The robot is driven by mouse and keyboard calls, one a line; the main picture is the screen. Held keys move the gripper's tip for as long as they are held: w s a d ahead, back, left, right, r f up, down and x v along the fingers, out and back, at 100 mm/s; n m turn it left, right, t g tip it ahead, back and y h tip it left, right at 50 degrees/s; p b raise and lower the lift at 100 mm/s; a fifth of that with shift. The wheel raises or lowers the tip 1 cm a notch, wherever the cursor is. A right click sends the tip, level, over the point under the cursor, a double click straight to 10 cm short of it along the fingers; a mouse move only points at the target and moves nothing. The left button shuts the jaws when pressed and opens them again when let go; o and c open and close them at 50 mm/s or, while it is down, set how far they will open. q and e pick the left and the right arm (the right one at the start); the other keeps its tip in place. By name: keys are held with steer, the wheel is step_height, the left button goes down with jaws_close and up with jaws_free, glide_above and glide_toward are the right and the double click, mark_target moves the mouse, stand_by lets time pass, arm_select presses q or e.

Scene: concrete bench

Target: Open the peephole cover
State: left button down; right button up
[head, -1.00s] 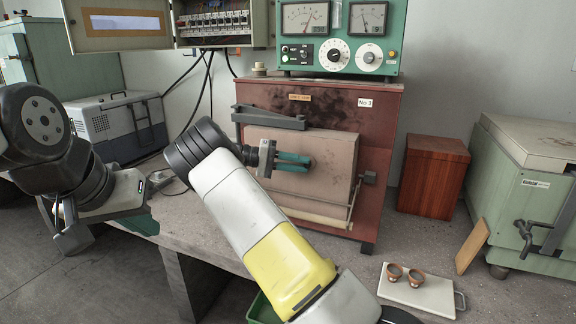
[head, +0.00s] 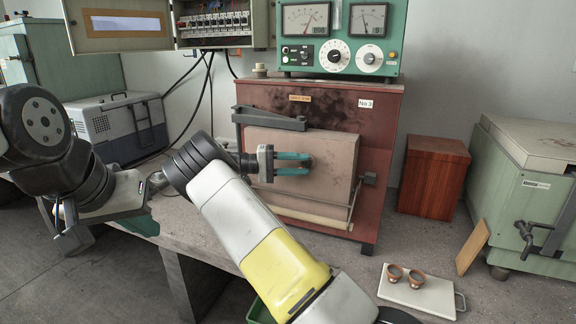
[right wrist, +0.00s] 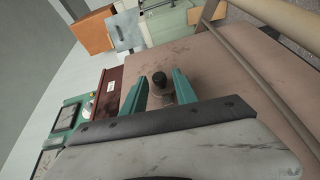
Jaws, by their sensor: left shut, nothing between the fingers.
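The furnace (head: 376,150) is a red-brown box with a pale door (head: 335,190) on its front. In the right wrist view, the peephole cover (right wrist: 159,97) is a small brownish round piece with a black knob on the door face. My right gripper (head: 311,164) is at the door; in the right wrist view its two teal fingers (right wrist: 160,84) stand apart on either side of the cover, with gaps visible. Contact cannot be told. The cover is mostly hidden by the fingers in the head view. My left gripper (head: 146,230) hangs at the left, shut and empty, partly hidden.
A green meter panel (head: 343,35) stands on the furnace. A latch bar (head: 270,117) crosses the door top. A white board (head: 430,296) with two small cups (head: 405,277) lies at front right. A wooden box (head: 433,177) and a green cabinet (head: 510,190) stand further right.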

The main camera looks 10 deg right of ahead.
steer(key=shift+a, duration=0.1)
steer(key=w+a, duration=0.1)
steer(key=a, duration=0.6)
steer(key=shift+w+a, duration=0.25)
